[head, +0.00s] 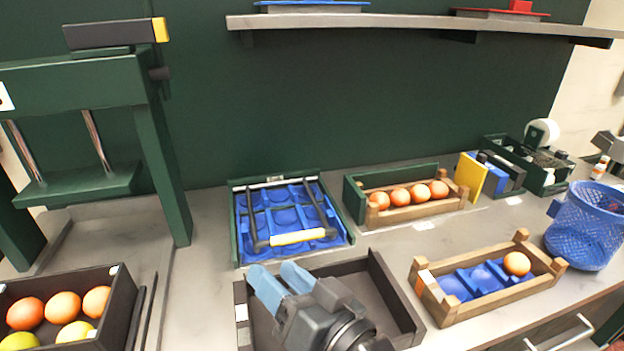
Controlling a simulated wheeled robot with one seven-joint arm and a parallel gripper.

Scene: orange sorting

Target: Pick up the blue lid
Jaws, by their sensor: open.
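A flat blue lid (312,6) lies on the grey wall shelf at the top of the head view, cut off by the picture's upper edge. It seems to rest on a grey piece just under it. My gripper (279,276) is low in the middle of the view, above the dark empty tray, far below and in front of the shelf. Its two light-blue fingers are apart with nothing between them.
The shelf (400,22) also bears a red lid (500,14).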

